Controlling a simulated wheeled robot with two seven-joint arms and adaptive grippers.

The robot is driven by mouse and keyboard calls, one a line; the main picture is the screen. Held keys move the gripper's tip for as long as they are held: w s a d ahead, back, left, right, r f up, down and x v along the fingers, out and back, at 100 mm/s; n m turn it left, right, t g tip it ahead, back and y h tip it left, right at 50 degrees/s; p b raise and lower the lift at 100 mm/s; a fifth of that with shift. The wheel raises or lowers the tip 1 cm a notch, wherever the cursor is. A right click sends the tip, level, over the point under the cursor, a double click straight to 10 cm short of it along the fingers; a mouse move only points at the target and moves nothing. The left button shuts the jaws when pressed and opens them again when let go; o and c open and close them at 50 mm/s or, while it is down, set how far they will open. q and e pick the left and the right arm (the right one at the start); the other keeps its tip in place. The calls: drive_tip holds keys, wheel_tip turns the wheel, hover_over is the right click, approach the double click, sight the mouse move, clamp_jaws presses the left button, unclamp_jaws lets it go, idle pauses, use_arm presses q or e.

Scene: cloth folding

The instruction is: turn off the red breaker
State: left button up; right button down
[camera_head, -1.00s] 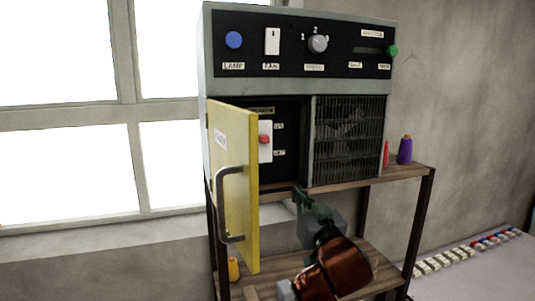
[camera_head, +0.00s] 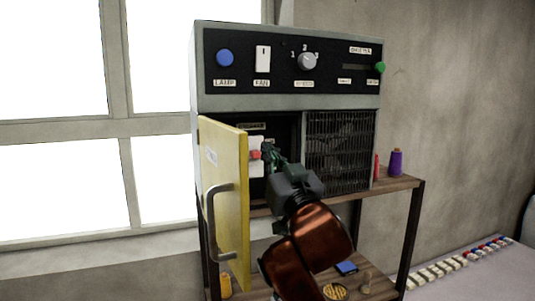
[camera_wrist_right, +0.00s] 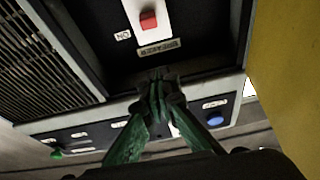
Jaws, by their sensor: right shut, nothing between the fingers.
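The red breaker (camera_head: 255,155) is a small red lever on a white plate inside the dark compartment behind the open yellow door (camera_head: 226,200). Its tilt is hard to tell. In the right wrist view, which is upside down, the red lever (camera_wrist_right: 148,20) shows with an "ON" label beside its plate. My right gripper (camera_head: 268,150) is shut and empty, its fingertips just right of the lever in the head view. In the wrist view the closed fingertips (camera_wrist_right: 160,76) appear apart from the lever, but contact is unclear. My left gripper is out of view.
The cabinet's top panel has a blue button (camera_head: 225,58), a white switch (camera_head: 263,58), a knob (camera_head: 307,61) and a green slider knob (camera_head: 380,67). A grille (camera_head: 340,150) is right of the compartment. A purple spool (camera_head: 396,162) stands on the shelf.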

wheel_tip(320, 180, up, 3)
drive_tip(key=p, duration=0.2)
hover_over(255, 154)
drive_tip(key=s+d, duration=0.1)
drive_tip(key=f, duration=0.4)
drive_tip(key=shift+s+d+f, duration=0.1)
drive_tip(key=shift+s+f, duration=0.15)
drive_tip(key=shift+s, duration=0.05)
drive_tip(key=shift+f, duration=0.1)
